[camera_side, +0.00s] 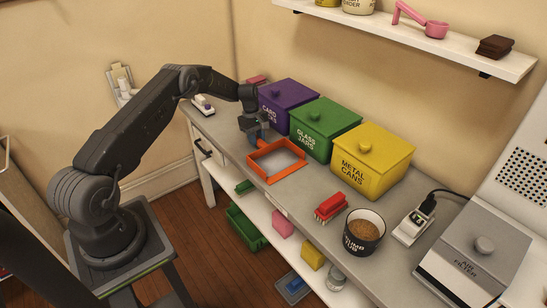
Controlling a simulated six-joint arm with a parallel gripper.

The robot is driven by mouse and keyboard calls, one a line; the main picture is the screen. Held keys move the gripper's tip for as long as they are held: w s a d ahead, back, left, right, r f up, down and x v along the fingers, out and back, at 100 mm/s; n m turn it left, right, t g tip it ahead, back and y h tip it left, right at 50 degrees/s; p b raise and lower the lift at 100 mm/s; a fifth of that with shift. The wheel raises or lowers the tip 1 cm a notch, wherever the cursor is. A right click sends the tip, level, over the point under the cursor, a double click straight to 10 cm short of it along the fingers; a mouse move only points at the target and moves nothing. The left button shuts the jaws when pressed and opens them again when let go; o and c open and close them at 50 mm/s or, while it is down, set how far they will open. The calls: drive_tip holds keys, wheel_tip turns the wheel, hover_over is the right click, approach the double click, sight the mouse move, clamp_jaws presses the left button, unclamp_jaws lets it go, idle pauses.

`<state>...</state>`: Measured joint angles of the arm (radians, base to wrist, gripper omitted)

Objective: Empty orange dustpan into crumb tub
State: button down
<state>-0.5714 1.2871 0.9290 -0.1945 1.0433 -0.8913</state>
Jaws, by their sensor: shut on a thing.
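The orange dustpan (276,174) is a shallow square-rimmed pan with a short handle. It is at or just above the counter in front of the green box; I cannot tell whether it touches the counter. My gripper (257,138) is shut on its handle at the pan's back left. Whether crumbs lie in the pan is too small to tell. The crumb tub (361,236) is a dark, lettered round tub with a pale rim, standing upright toward the right of the counter. Brown crumb-like stuff shows inside it.
Purple (289,96), green (325,128) and yellow (372,160) lidded boxes stand along the back. A red brush (331,206) lies between dustpan and tub. A plugged-in device (414,226) and an air filter box (474,258) stand right of the tub. A shelf (430,42) hangs above.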

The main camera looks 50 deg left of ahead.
drive_tip(key=shift+r, duration=0.15)
drive_tip(key=shift+r, duration=4.6)
